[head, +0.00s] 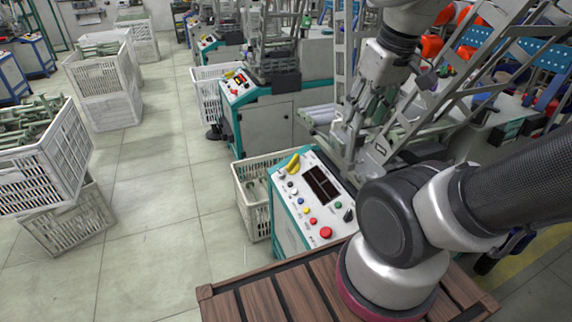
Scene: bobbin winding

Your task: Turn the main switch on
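The control panel (302,208) is a white sloped face on a teal cabinet, in the middle of the head view. It bears a yellow handle-like part (293,163), several coloured buttons, a red round button (326,232), dark display windows (321,184) and a black knob (348,215) near its right edge. I cannot tell which control is the main switch, nor its position. My gripper (366,120) hangs above and behind the panel, apart from it. Its fingers blend into the grey machine parts behind, so their opening is unclear.
A white crate (246,203) stands against the panel cabinet's left side. My arm covers the area right of the panel. Metal machine frames (440,105) rise behind my gripper. Stacked crates (70,160) stand far left. The tiled floor (150,215) between is clear.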

